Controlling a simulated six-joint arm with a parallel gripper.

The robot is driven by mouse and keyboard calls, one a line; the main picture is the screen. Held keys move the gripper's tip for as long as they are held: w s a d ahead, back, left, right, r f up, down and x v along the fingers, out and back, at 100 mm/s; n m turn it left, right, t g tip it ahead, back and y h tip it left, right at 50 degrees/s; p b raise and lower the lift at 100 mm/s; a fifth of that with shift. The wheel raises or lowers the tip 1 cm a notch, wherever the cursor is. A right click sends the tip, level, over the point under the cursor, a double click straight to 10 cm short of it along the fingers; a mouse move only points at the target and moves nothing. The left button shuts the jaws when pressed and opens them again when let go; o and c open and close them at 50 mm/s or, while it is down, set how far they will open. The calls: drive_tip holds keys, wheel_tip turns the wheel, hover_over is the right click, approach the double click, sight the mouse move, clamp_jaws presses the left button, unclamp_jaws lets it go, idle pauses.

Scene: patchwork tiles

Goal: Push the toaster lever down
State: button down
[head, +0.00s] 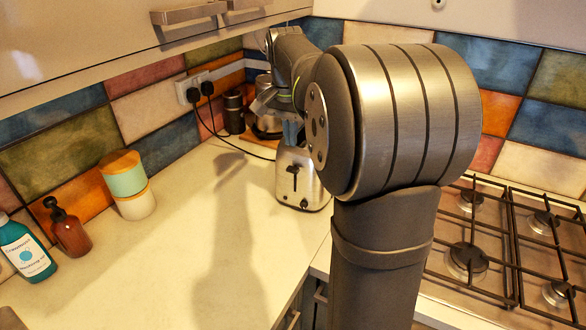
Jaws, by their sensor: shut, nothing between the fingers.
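The silver toaster (308,186) stands on the pale worktop, partly hidden behind my arm. Its black lever (294,170) shows on the front face, near the top of a dark vertical slot. A dark knob sits low on the same face. My gripper (291,134) is small in the head view, at the toaster's top edge and above the lever. It is shut and empty. I cannot tell whether it touches the toaster. Part of the toaster's right side is hidden by my arm.
A kettle (266,118) and a dark canister (233,112) stand behind the toaster. A black cable runs from the wall socket (195,88). A gas hob (510,250) lies right. Bottles and a two-tone canister (127,184) stand left. The worktop's middle is clear.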

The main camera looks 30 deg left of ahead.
sight(292, 169)
drive_tip(key=shift+f, duration=0.25)
drive_tip(key=shift+w+f, duration=0.15)
drive_tip(key=shift+f, duration=1.55)
drive_tip(key=shift+w+f, duration=0.15)
drive_tip(key=shift+f, duration=1.5)
drive_tip(key=shift+a, duration=0.1)
drive_tip(key=s+f, duration=0.3)
drive_tip(key=f, duration=0.3)
